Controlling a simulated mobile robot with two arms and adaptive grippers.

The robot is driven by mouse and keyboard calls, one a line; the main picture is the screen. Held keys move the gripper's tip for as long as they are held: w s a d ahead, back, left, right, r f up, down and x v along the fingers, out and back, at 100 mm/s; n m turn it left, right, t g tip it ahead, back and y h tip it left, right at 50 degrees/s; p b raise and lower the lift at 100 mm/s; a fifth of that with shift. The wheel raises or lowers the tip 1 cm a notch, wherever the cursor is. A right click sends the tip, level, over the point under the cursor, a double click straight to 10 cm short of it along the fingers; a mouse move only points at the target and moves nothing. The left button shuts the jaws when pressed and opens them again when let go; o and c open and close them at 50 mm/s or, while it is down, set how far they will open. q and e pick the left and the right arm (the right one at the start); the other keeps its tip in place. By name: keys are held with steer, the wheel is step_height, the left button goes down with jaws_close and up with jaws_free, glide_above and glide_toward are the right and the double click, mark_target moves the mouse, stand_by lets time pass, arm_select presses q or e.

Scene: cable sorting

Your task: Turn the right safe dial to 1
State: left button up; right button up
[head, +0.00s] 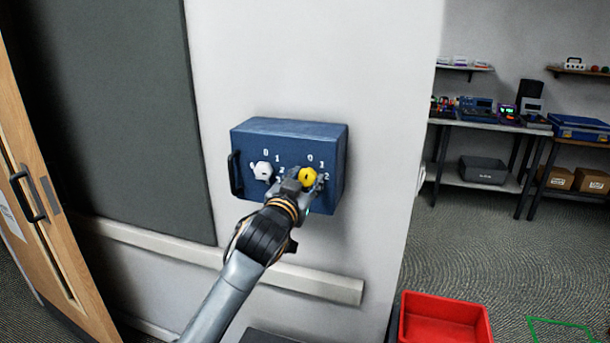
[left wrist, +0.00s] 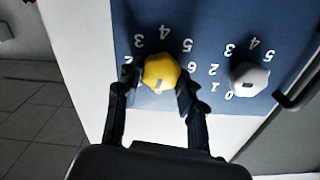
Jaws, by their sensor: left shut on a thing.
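The blue safe (head: 250,135) is fixed to a white wall in the head view, with a yellow dial on its right (head: 308,175) and a white dial on its left (head: 263,170). My left gripper (head: 306,183) is at the yellow dial. In the left wrist view its fingers (left wrist: 157,79) are shut on the sides of the yellow dial (left wrist: 160,70). That view is upside down; the dial's dark mark faces its lower edge. I cannot tell which number it meets. The white dial (left wrist: 249,78) stands free beside the gripper. My right gripper is not in view.
A black handle (head: 235,174) sticks out at the safe's left side. A pale rail (head: 200,250) runs along the wall below. A red bin (head: 445,315) stands on the floor at lower right. Loaded shelves and tables are farther right; a wooden door is at left.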

arm_select(q)
steer(key=m+p, duration=0.2)
steer(key=m, duration=0.2)
steer(key=shift+r, duration=0.1)
steer(key=shift+d+m+p, duration=0.1)
steer(key=shift+m+p, duration=0.7)
steer(key=shift+m, duration=0.3)
steer(key=o, duration=1.2)
steer(key=shift+c, duration=0.2)
steer(key=v, duration=1.2)
